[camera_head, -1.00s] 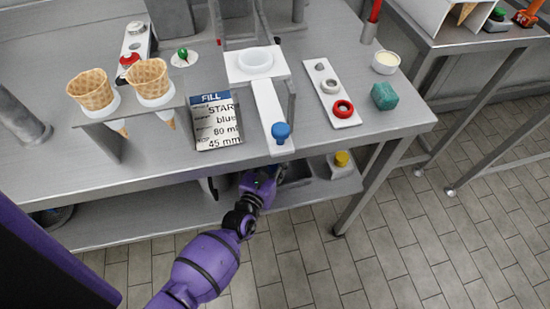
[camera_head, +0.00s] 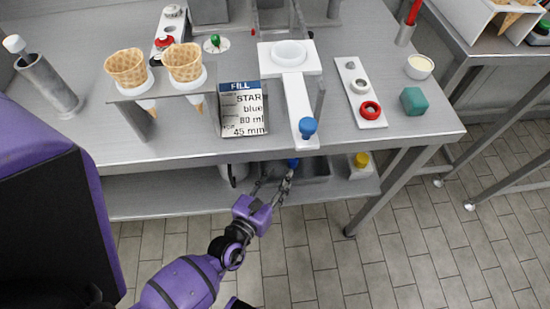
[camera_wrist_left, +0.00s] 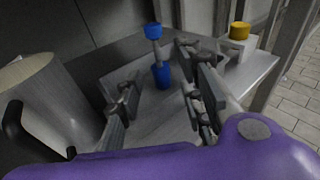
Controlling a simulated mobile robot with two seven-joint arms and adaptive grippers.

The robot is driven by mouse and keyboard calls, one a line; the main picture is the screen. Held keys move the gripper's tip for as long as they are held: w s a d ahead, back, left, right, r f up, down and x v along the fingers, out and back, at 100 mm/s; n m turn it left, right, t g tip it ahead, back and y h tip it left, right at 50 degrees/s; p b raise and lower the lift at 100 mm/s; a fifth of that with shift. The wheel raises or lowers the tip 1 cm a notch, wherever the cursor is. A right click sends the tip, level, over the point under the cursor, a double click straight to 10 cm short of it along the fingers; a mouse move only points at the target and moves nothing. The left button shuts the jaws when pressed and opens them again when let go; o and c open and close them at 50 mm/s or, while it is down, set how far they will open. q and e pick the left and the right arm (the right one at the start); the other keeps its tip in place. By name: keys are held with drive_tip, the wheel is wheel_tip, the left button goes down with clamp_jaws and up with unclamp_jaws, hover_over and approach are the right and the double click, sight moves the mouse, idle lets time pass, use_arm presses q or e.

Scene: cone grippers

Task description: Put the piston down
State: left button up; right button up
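The piston, which I take to be the white rod with a blue top and blue lower end (camera_wrist_left: 161,76), appears upright over the lower shelf (camera_wrist_left: 150,128) in the left wrist view. In the head view only a blue part of it (camera_head: 293,162) shows, just below the table's front edge. My left gripper (camera_head: 276,180) is in front of the shelf, its fingers spread. In the wrist view the fingers (camera_wrist_left: 165,98) stand apart, with the piston beyond the gap and clear of them. Whether its foot rests on the shelf is hard to tell. My right gripper is not in view.
On the table (camera_head: 190,145) above are a cone stand (camera_head: 160,92), a FILL card (camera_head: 243,108), a white holder with a blue knob (camera_head: 308,127) and a green block (camera_head: 413,101). A yellow-topped block (camera_wrist_left: 239,33) and a grey cylinder (camera_wrist_left: 50,95) flank the piston.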

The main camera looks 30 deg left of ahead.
use_arm(q)
drive_tip(key=shift+s, duration=0.15)
drive_tip(key=s+a+f+n+g+y, duration=0.2)
drive_tip(key=s+a+f+n+g, duration=0.15)
drive_tip(key=s+n, duration=0.85)
drive_tip(key=s+a+f+n+g+y, duration=0.1)
drive_tip(key=s+a+f+n+g, duration=0.25)
drive_tip(key=s+n, duration=0.75)
drive_tip(key=s+d+n+g+h, duration=0.2)
drive_tip(key=s+d+n, duration=0.3)
drive_tip(key=n, duration=0.7)
drive_tip(key=shift+s+r+g+h, duration=0.2)
drive_tip(key=shift+s+g+h, duration=0.1)
drive_tip(key=shift+s, duration=0.45)
